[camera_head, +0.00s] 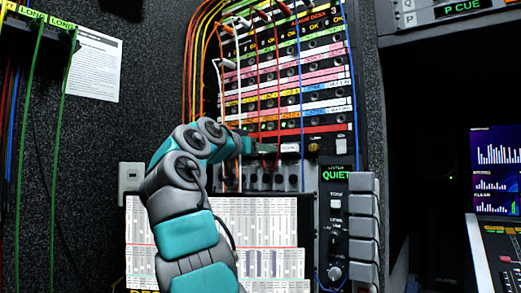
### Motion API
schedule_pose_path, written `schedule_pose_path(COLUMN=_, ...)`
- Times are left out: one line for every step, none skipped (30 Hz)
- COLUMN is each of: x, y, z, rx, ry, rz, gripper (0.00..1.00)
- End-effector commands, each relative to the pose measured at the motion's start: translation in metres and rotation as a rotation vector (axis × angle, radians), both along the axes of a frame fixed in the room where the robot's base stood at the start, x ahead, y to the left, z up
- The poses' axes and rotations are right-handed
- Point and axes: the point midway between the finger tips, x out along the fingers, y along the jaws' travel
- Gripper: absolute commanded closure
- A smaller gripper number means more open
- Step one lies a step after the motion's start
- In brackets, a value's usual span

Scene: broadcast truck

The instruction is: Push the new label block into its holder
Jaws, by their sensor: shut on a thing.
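My arm reaches up from the bottom of the head view, and my gripper (268,147) is at the lower edge of the patch panel (318,130). It is shut on a small block with a white label face (290,147), taken to be the new label block. The block is just below the red strip, close to the panel face. The view does not show whether it is in a holder, or touching one. The holder cannot be made out clearly. My wrist and forearm hide the panel's lower left part.
Several patch cables (299,85) hang across the panel front, near my gripper. A printed chart (275,235) lies behind my forearm. Screens (496,165) are far right.

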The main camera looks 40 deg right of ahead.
Motion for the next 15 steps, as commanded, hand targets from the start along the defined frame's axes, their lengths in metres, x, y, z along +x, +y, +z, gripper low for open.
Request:
schedule_pose_path(x=0.0004, y=-0.0018, z=0.0, rx=0.001, ry=0.0, rz=-0.001, gripper=1.0)
schedule_pose_path(x=0.0006, y=-0.0024, z=-0.0001, rx=0.001, ry=0.0, rz=-0.001, gripper=1.0)
schedule_pose_path(x=0.0009, y=-0.0031, z=-0.0001, rx=0.001, ry=0.0, rz=-0.001, gripper=1.0)
schedule_pose_path(x=0.0009, y=-0.0032, z=-0.0001, rx=0.001, ry=0.0, rz=-0.001, gripper=0.46)
schedule_pose_path(x=0.0008, y=-0.003, z=-0.0002, rx=0.0, ry=0.0, rz=-0.001, gripper=0.42)
schedule_pose_path(x=0.0008, y=-0.003, z=-0.0001, rx=0.0, ry=0.0, rz=-0.001, gripper=0.38)
schedule_pose_path(x=0.0008, y=-0.0029, z=-0.0002, rx=0.0, ry=0.0, rz=0.0, gripper=0.35)
schedule_pose_path(x=0.0008, y=-0.0028, z=0.0, rx=0.0, ry=0.0, rz=0.0, gripper=0.31)
schedule_pose_path(x=0.0007, y=-0.0027, z=0.0, rx=0.0, ry=0.0, rz=0.0, gripper=0.27)
schedule_pose_path(x=0.0007, y=-0.0027, z=0.0, rx=0.0, ry=0.0, rz=0.0, gripper=0.23)
schedule_pose_path(x=0.0007, y=-0.0027, z=0.0, rx=0.0, ry=0.0, rz=0.0, gripper=0.2)
schedule_pose_path(x=0.0007, y=-0.0027, z=0.0001, rx=0.0, ry=0.0, rz=0.0, gripper=0.15)
schedule_pose_path(x=0.0007, y=-0.0027, z=0.0001, rx=0.0, ry=0.0, rz=0.0, gripper=0.12)
schedule_pose_path(x=0.0007, y=-0.0027, z=0.0001, rx=0.0, ry=0.0, rz=0.0, gripper=0.12)
schedule_pose_path(x=0.0007, y=-0.0026, z=0.0001, rx=0.0, ry=0.0, rz=0.0, gripper=0.12)
